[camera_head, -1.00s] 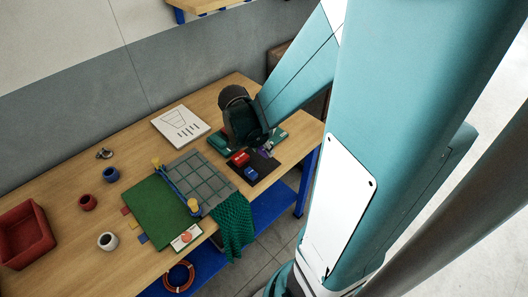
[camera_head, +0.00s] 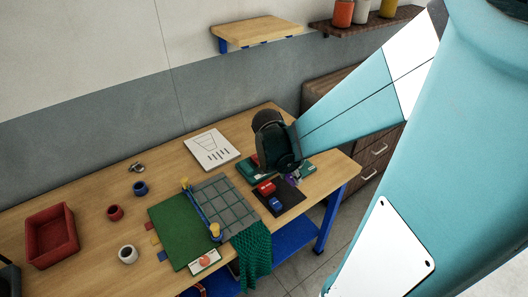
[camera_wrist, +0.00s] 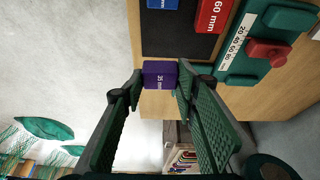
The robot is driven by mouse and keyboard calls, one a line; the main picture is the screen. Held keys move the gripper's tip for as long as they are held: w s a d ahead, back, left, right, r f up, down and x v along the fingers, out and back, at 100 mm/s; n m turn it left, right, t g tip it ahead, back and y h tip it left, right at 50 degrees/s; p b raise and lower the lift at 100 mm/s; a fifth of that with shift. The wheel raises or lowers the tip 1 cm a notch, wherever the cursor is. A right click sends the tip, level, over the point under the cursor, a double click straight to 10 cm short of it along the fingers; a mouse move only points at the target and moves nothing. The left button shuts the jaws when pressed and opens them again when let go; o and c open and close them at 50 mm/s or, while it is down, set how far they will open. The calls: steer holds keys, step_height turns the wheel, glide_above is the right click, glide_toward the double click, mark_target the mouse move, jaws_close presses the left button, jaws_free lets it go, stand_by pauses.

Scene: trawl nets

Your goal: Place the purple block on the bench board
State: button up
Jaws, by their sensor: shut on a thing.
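The purple block (camera_wrist: 160,75) is between the fingertips of my gripper (camera_wrist: 161,82) in the wrist view, with a small "mm" mark on its face. My gripper is shut on it. In the head view the purple block (camera_head: 291,178) is a small patch under my gripper, near the far right edge of a black mat (camera_head: 290,197). I cannot tell whether it touches the mat. A flat board, half green (camera_head: 172,232) and half grey with a grid (camera_head: 225,203), lies left of the mat. I cannot tell for certain which surface is the bench board.
A red block (camera_head: 266,188) and a blue block (camera_head: 276,203) lie on the mat. A teal gauge with a red knob (camera_wrist: 268,52) is beside it.

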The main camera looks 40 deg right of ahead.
stand_by(0.3)
steer(key=shift+w+a, duration=0.45)
steer(key=shift+a, duration=0.2)
steer(key=w+a+n+p, duration=0.1)
steer(key=w+a, duration=0.3)
steer(key=a, duration=0.5)
steer(key=w+a+n, duration=0.1)
steer(key=w+a, duration=0.3)
steer(key=a, duration=0.6)
steer(key=a+r+n+t+p, duration=0.1)
steer(key=a+n, duration=0.1)
steer(key=a, duration=1.8)
steer(key=shift+a+y, duration=0.3)
steer(key=shift+a, duration=0.05)
steer(key=shift+f+b, duration=0.3)
steer(key=shift+f, duration=2.55)
